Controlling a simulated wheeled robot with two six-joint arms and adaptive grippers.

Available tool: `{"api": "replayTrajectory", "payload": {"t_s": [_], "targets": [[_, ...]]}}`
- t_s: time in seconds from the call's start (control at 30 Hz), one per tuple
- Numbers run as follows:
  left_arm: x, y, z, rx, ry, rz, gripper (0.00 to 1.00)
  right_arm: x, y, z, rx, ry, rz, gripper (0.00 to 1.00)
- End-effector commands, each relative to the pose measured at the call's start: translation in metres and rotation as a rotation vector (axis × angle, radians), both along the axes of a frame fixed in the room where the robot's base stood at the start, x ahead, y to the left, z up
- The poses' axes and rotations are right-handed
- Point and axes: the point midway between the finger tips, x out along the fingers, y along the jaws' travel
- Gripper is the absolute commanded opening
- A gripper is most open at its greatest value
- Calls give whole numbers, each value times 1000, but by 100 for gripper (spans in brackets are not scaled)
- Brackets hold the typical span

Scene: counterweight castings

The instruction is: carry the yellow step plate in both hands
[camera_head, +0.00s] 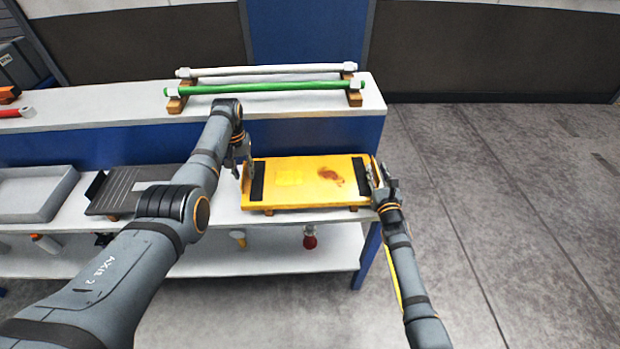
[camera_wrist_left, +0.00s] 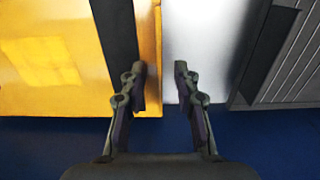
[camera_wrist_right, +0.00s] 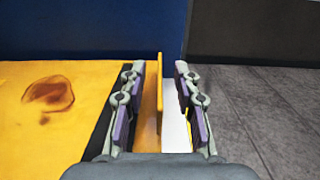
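The yellow step plate (camera_head: 299,182) lies on the white shelf at the right end of the bench, raised on small wooden blocks. It has a black strip near each end and a reddish-brown stain right of its middle. My left gripper (camera_head: 243,163) is at its left end; in the left wrist view the open fingers (camera_wrist_left: 160,80) stand either side of the plate's left edge. My right gripper (camera_head: 377,183) is at its right end; in the right wrist view the open fingers (camera_wrist_right: 160,80) stand either side of its raised right edge (camera_wrist_right: 159,105). Contact is not clear in either view.
A dark ribbed plate (camera_head: 130,188) and a grey tray (camera_head: 35,195) lie left on the same shelf. A green bar (camera_head: 265,88) and a white bar (camera_head: 265,71) rest on wooden supports on the upper shelf. Open floor (camera_head: 500,200) lies to the right.

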Motion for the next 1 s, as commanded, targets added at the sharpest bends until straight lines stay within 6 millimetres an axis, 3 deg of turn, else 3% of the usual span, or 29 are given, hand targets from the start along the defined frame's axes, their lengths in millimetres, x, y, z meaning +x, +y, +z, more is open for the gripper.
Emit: {"api": "replayTrajectory", "payload": {"t_s": [0.23, 0.47, 1.0], "targets": [[0, 0, 0, 0, -1, 0, 30, 0, 0, 0, 0, -1, 0, 30], [0, 0, 0, 0, -1, 0, 0, 0, 0, 0, 0, -1, 0, 0], [0, 0, 0, 0, -1, 0, 0, 0, 0, 0, 0, -1, 0, 0]]}}
